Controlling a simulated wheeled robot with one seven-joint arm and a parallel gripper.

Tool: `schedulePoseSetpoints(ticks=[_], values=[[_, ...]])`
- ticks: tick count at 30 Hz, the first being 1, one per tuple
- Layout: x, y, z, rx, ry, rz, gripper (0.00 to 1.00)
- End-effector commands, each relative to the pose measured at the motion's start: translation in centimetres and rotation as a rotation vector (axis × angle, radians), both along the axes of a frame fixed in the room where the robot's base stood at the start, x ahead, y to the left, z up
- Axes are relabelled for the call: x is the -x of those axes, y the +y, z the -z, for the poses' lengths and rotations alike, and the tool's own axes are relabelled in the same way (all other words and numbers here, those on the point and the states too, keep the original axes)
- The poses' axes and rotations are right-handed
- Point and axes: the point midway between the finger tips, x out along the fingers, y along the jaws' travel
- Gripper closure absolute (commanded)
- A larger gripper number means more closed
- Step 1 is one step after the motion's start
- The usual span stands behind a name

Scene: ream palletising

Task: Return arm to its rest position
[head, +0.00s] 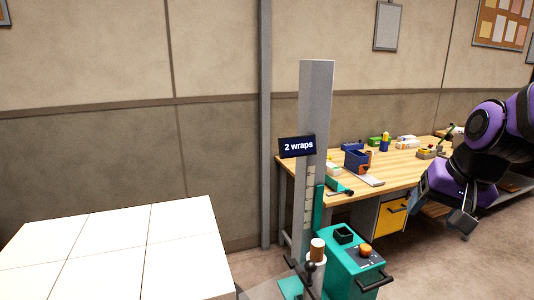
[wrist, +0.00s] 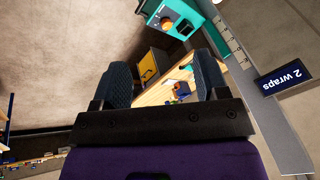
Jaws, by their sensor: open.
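My purple arm reaches in from the right edge of the head view. My gripper (head: 463,222) hangs at its lower end, in front of the wooden workbench. In the wrist view my gripper (wrist: 165,85) shows two dark, ridged fingers set well apart. Nothing is between them but the distant bench and floor. The gripper is open and empty, and I see it touching nothing. In the head view the fingers are small and partly hidden by the wrist.
A teal wrapping machine with a grey mast (head: 316,120) and a "2 wraps" sign (head: 297,146) stands in the middle. White boxes (head: 130,250) form a flat top at the lower left. The workbench (head: 400,165) behind carries small items. Floor shows at the lower right.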

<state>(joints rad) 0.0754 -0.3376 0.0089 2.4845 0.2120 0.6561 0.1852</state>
Motion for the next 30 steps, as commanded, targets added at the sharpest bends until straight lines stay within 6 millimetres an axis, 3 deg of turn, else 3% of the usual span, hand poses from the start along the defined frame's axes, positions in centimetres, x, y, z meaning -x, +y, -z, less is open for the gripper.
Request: schedulePoseSetpoints(ticks=[6, 15, 21, 30], values=[[4.9, 0.4, -3.7, 0.102, -0.064, -0.161, 0.32], [10.4, 0.1, -6.4, 0.228, -0.117, -0.311, 0.32], [11.6, -0.1, -6.8, 0.256, -0.126, -0.340, 0.32], [11.6, -0.1, -6.8, 0.257, -0.124, -0.341, 0.32]])
